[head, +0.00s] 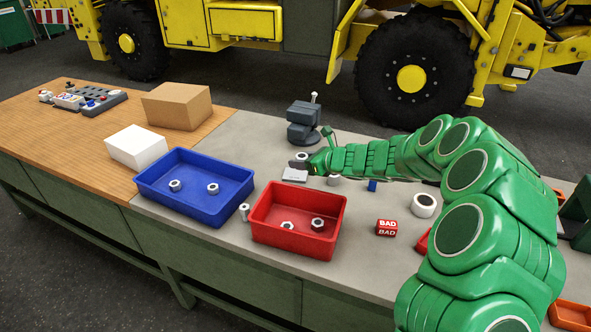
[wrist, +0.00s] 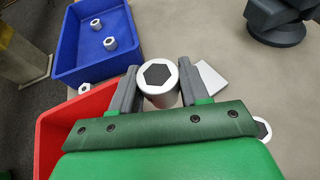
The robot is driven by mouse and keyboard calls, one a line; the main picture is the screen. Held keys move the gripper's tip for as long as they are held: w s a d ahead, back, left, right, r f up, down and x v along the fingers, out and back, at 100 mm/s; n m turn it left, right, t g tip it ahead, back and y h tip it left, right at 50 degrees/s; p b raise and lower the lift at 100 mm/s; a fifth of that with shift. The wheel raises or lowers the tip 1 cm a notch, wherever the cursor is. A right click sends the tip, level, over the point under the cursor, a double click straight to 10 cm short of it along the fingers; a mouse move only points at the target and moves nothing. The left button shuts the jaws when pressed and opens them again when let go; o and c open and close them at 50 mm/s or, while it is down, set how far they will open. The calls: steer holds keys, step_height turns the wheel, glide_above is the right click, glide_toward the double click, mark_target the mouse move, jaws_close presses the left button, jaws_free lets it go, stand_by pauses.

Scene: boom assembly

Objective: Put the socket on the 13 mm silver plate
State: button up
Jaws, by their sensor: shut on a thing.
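My gripper (head: 303,163) reaches over the grey part of the bench. In the wrist view my gripper (wrist: 158,67) is shut on a silver socket (wrist: 160,93), with one finger on each side. The socket's dark hexagonal opening faces the camera; its top also shows in the head view (head: 302,155). A small pale silver plate (head: 294,175) lies on the bench just below the gripper in the head picture. In the wrist view the plate (wrist: 212,78) is just right of the socket, partly hidden by the right finger. I cannot read its size mark.
A blue bin (head: 203,208) and a red bin (head: 265,233) hold nuts. Another socket-like part (head: 333,180) stands near the gripper. A grey stand (head: 304,125) is behind. A red BAD block (head: 386,228) and a white ring (head: 424,205) are to the right.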

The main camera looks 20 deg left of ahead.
mark_target(295, 174)
steer(key=w+a+f, duration=0.1)
steer(key=w+f, duration=0.1)
steer(key=w+a+f, duration=0.2)
steer(key=w, duration=0.1)
steer(key=w+a+f, duration=0.2)
steer(key=w, duration=0.1)
steer(key=shift+w+a+f, duration=0.35)
steer(key=shift+w+f, duration=0.2)
steer(key=shift+f, duration=0.2)
steer(key=shift+w+a+f, duration=0.35)
steer(key=shift+w+f, duration=0.15)
steer(key=shift+f, duration=1.8)
steer(key=shift+f, duration=0.1)
steer(key=o, duration=1.3)
steer(key=shift+c, duration=0.2)
